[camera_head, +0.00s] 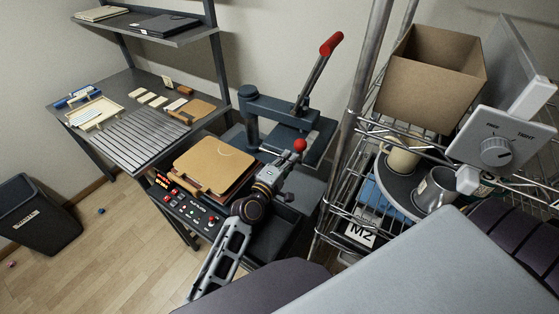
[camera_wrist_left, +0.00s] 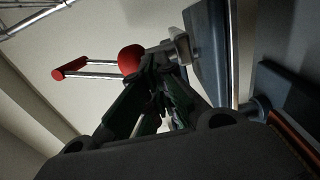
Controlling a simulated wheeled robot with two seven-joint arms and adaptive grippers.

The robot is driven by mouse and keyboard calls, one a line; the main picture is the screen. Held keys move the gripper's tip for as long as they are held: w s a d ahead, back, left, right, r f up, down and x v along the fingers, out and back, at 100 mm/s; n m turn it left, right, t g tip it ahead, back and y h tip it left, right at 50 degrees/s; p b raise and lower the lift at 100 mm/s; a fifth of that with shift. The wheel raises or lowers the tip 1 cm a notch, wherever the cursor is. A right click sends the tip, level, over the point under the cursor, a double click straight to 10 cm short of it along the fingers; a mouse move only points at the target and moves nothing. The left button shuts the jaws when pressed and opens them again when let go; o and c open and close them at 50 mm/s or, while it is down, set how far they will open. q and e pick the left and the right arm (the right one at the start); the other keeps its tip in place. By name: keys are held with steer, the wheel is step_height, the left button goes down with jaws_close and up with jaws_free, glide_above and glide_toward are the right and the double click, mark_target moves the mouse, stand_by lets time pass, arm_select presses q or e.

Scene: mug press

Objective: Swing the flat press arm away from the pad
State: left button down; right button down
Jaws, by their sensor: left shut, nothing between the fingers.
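The flat press (camera_head: 268,108) is dark blue-grey, on a stand at the middle of the head view. Its arm reaches right from a round post over the base. A long lever with a red grip (camera_head: 331,44) rises from it; the grip also shows in the left wrist view (camera_wrist_left: 72,68). A red ball knob (camera_head: 300,145) is at the arm's front, close in the left wrist view (camera_wrist_left: 131,59). My left gripper (camera_head: 284,164) is shut and empty, its fingertips right by the knob; contact is unclear. The pad is mostly hidden under the arm. My right gripper is out of view.
Brown boards (camera_head: 213,163) and a control panel with buttons (camera_head: 186,207) lie left of my left arm. A wire rack with a cardboard box (camera_head: 432,75) and mugs (camera_head: 402,158) stands close on the right. A shelf table (camera_head: 140,141) is at the left.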

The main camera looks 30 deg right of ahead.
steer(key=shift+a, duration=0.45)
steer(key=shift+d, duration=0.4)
